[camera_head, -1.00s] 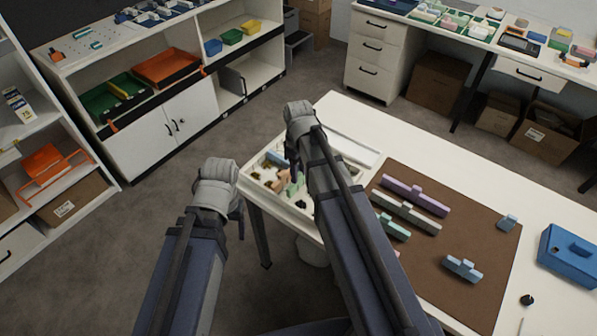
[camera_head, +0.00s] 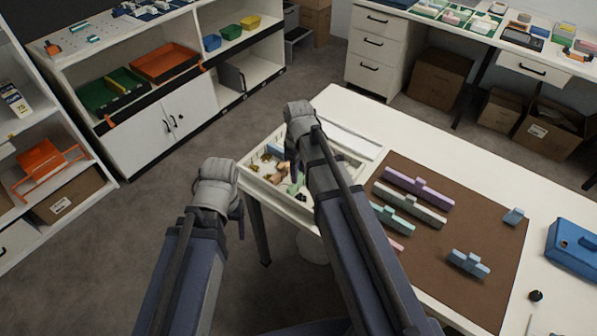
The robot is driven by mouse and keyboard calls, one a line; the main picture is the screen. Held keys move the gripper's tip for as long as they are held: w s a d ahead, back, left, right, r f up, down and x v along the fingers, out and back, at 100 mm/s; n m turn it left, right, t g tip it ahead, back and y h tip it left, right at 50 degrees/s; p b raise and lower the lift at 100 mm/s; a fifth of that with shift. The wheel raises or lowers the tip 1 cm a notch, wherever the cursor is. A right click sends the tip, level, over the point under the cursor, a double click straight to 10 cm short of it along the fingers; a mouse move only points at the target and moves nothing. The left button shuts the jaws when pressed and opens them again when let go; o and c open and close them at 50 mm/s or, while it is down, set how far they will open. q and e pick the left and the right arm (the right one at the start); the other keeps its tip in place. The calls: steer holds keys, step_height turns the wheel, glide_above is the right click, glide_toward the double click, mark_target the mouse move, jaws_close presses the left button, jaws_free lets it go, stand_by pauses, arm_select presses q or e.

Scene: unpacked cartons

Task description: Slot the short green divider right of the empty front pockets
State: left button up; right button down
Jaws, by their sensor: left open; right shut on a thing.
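The white tray (camera_head: 262,184) with pockets sits at the table's left corner. My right gripper (camera_head: 293,178) is over the tray, shut, largely hidden behind its own wrist. A small pale green piece, which looks like the short green divider (camera_head: 295,189), shows at its fingertips, low at the tray's front part. Whether it is seated in a slot cannot be told. The front pockets right of it are covered by my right arm. My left gripper (camera_head: 238,213) is open and empty, in front of the table edge, outside the tray.
A brown mat (camera_head: 482,225) right of my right arm holds lilac (camera_head: 420,186), grey-beige (camera_head: 408,204), mint (camera_head: 392,218), pink (camera_head: 396,245) and blue (camera_head: 468,263) dividers. A blue box (camera_head: 574,254) stands at the right. Bare white table lies behind the mat.

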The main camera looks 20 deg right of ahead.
steer(key=shift+c, duration=2.3)
jaws_free()
steer(key=shift+r, duration=0.15)
step_height(320, 180, up, 8)
steer(key=p, duration=0.8)
steer(key=shift+f, duration=0.2)
steer(key=s+a+m+h, duration=0.1)
steer(key=s+a+m, duration=0.2)
steer(key=s+a, duration=0.7)
steer(key=s, duration=0.4)
steer(key=shift+s+a+m, duration=0.2)
steer(key=shift+a+m, duration=0.05)
steer(key=shift+m, duration=0.15)
